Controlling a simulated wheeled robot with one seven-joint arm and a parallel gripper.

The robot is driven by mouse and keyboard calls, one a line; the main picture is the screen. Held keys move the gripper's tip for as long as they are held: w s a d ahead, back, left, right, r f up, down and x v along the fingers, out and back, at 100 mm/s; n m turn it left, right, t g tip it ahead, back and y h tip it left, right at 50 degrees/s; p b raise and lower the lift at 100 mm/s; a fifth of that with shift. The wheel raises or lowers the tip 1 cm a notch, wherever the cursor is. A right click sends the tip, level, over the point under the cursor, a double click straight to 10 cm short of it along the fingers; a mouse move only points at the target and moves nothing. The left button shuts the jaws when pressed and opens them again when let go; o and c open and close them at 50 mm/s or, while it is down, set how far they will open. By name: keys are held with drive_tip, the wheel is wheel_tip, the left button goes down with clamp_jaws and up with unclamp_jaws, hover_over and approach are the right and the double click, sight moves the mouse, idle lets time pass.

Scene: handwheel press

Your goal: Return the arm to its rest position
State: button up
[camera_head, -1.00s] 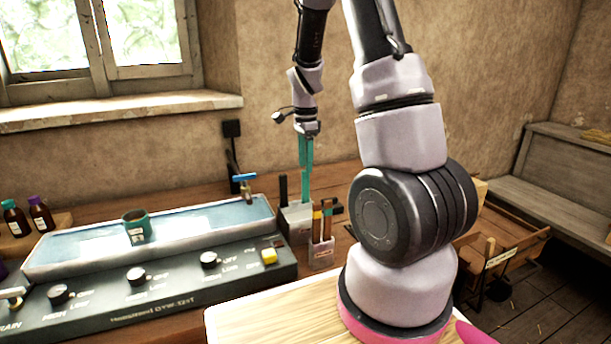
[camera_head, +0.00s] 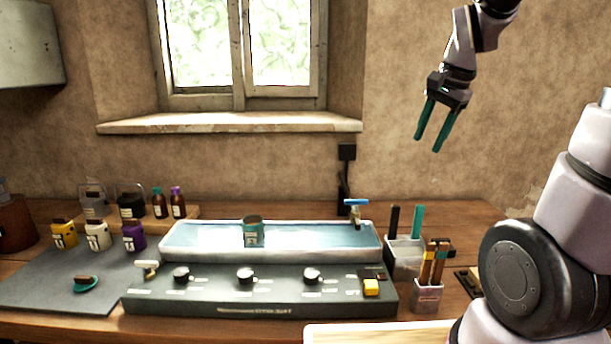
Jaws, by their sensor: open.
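My gripper (camera_head: 429,145) hangs in the air at the upper right, in front of the bare wall. Its two teal fingers point down and are spread apart with nothing between them. It is well above the table and the holder with a teal and a black stick. My arm comes in from the top right edge, and its lower links stand at the right edge. The middle of the arm is out of the picture.
A water bath (camera_head: 205,243) with a teal can (camera_head: 253,232) in it stands on the table. A blue-handled tap (camera_head: 356,210), a white holder (camera_head: 403,258) and a brush cup (camera_head: 428,296) are at its right. Bottles and small jars stand at the left. The air around my gripper is clear.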

drive_tip(key=s+a+r+n+t, duration=0.1)
drive_tip(key=s+r+n+t, duration=0.1)
drive_tip(key=s, duration=0.4)
drive_tip(key=s+a+r+n+t, duration=0.1)
drive_tip(key=s+a+r+n, duration=0.1)
drive_tip(key=s+r+n, duration=0.2)
drive_tip(key=s+n, duration=0.1)
drive_tip(key=s, duration=0.1)
drive_tip(key=shift+s+a+r+t, duration=0.3)
drive_tip(key=shift+s+r+t, duration=0.05)
drive_tip(key=shift+s+t, duration=0.05)
